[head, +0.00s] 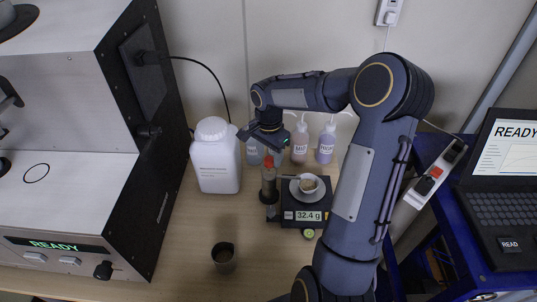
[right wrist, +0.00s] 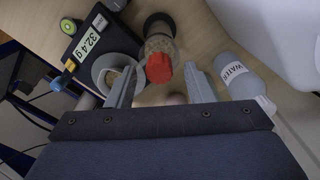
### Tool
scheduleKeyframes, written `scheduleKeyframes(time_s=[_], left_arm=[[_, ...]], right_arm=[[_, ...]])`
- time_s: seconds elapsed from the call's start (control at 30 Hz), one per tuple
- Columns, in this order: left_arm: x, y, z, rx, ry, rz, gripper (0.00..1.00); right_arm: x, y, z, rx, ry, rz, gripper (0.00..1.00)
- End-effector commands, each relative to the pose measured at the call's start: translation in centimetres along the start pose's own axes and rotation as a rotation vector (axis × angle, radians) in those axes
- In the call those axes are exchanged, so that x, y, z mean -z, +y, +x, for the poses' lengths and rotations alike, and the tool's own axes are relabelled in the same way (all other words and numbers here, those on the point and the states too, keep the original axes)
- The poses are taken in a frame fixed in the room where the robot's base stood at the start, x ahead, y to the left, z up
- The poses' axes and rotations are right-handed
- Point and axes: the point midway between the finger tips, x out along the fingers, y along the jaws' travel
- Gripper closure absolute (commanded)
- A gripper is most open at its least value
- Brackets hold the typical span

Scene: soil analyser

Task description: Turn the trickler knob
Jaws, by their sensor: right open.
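The trickler (head: 269,185) is a dark-based upright cylinder with brownish contents, standing left of the scale. Its red knob (head: 268,161) is on top and also shows in the right wrist view (right wrist: 159,68). My right gripper (head: 268,138) is open above the knob. In the right wrist view its two fingers (right wrist: 160,72) lie on either side of the red knob, with gaps visible; whether they are level with it is unclear. The scale (head: 305,216) reads 32.4 g and bears a light dish (head: 299,188) with a small cup. My left gripper is not in view.
A large white jug (head: 215,160) stands left of the trickler, and several wash bottles (head: 325,145) stand behind. A dark cup (head: 223,257) is at the front. The analyser (head: 100,180) fills the left; a laptop (head: 505,190) is at right.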

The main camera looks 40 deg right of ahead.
Motion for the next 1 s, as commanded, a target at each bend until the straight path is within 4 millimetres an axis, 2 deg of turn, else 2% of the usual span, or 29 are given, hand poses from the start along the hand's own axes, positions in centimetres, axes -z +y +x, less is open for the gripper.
scheduleKeyframes(time_s=[0.33, 0.7, 1.0], left_arm=[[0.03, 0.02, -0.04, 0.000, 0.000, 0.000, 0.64], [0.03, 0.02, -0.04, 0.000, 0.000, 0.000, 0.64], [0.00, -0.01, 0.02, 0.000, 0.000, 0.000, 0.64]], right_arm=[[0.00, 0.04, 0.65, 0.000, 0.001, -0.001, 0.53], [0.00, 0.03, 0.62, 0.000, 0.000, -0.001, 0.97], [-0.02, 0.01, 0.61, 0.001, 0.000, -0.043, 0.98]])
